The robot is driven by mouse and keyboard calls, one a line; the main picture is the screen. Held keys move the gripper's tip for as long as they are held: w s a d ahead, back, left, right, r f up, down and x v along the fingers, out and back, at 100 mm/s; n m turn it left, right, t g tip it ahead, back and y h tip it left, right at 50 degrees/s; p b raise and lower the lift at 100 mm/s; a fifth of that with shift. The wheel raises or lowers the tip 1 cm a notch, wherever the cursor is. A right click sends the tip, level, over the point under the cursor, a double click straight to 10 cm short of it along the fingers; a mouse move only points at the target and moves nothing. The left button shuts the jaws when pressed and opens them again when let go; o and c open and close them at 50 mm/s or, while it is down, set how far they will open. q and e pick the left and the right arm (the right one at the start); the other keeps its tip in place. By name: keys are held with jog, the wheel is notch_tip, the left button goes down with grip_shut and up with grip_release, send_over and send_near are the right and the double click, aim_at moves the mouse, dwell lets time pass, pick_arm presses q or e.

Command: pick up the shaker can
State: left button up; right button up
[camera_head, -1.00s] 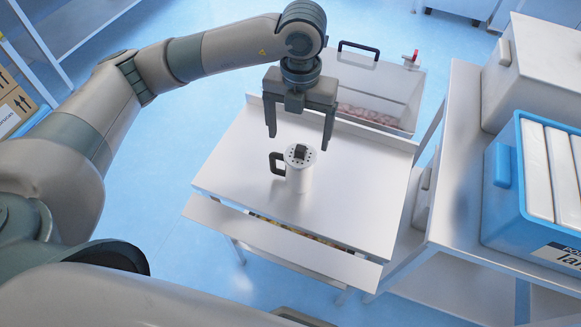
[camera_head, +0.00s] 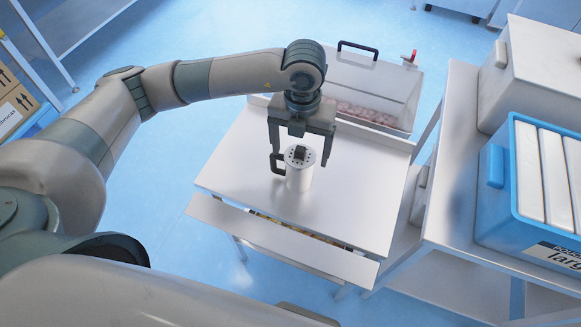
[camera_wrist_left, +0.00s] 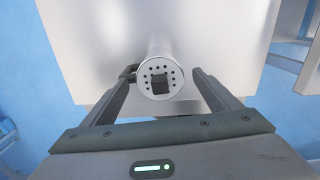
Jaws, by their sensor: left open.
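The shaker can (camera_head: 299,177) is a white cylinder with a perforated lid, a dark square piece on top and a black side handle. It stands upright on the white table (camera_head: 235,175). My left gripper (camera_head: 300,160) is open, with its fingers pointing down on either side of the can's upper part. In the left wrist view the can's lid (camera_wrist_left: 160,78) lies between the two fingertips (camera_wrist_left: 163,75), with the handle (camera_wrist_left: 127,73) close to the left finger. I cannot tell whether that finger touches the handle. My right gripper is not in view.
Behind the table stands a metal bin (camera_head: 372,90) with pinkish contents and a black handle. At the right, a shelf carries a blue crate (camera_head: 500,208) and a white box (camera_head: 530,70). The tabletop around the can is clear.

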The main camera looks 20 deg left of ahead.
pick_arm(q)
jog(key=c, duration=1.7)
jog(key=shift+o, duration=0.2)
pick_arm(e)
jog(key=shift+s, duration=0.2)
pick_arm(q)
jog(key=shift+r, duration=0.1)
